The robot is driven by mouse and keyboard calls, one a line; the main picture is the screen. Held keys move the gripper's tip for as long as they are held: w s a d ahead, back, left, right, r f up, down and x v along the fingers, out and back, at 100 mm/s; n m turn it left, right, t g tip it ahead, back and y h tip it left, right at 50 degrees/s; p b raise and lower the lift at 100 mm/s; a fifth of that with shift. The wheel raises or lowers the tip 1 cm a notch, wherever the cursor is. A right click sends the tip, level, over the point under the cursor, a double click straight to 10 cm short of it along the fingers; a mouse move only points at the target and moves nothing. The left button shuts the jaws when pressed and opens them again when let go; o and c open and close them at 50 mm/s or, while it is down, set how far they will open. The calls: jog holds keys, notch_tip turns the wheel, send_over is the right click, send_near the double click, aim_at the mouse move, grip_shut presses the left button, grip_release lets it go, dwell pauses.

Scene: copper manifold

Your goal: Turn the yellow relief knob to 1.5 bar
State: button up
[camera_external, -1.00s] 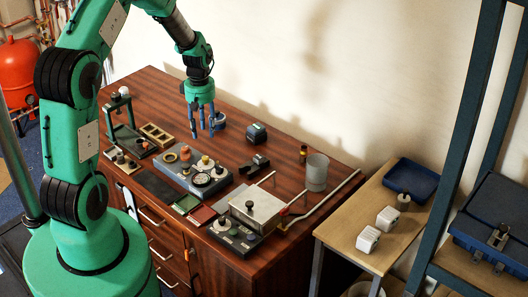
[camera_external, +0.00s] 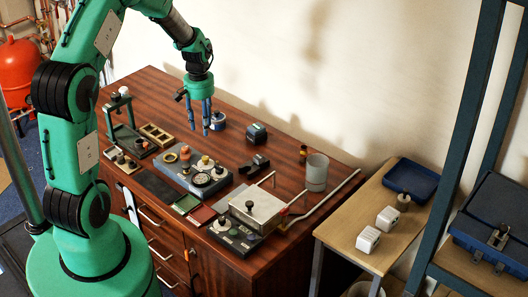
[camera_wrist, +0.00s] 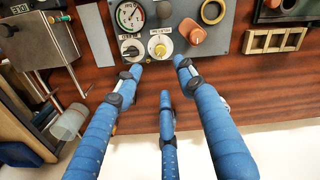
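A grey control panel (camera_external: 170,178) lies on the wooden bench. It carries a round gauge (camera_wrist: 130,15), a yellow knob (camera_wrist: 160,47) under a small label, a black-and-white knob (camera_wrist: 131,49) and an orange knob (camera_wrist: 192,31). The yellow knob also shows in the external view (camera_external: 205,160). Its setting is too small to read. My gripper (camera_wrist: 160,75) has three blue fingers, spread apart and empty. In the wrist view their tips point towards the panel's near edge, just short of the yellow knob. In the external view my gripper (camera_external: 207,132) hangs above the bench, behind the panel.
A metal box (camera_external: 258,206) stands right of the panel. A small dark block (camera_external: 256,133) and a dark clamp-like part (camera_external: 255,165) sit behind and to its right. A dark frame (camera_external: 122,112) and a wooden tray (camera_external: 157,134) are at the left. A translucent cup (camera_external: 316,172) stands near the right end.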

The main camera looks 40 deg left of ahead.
aim_at(205, 157)
jog(key=shift+f, duration=0.15)
notch_tip(205, 157, down, 14)
jog(key=b, duration=0.2)
jog(key=shift+r+b, duration=0.25)
jog(key=shift+b, duration=0.1)
dwell(0.4)
grip_shut()
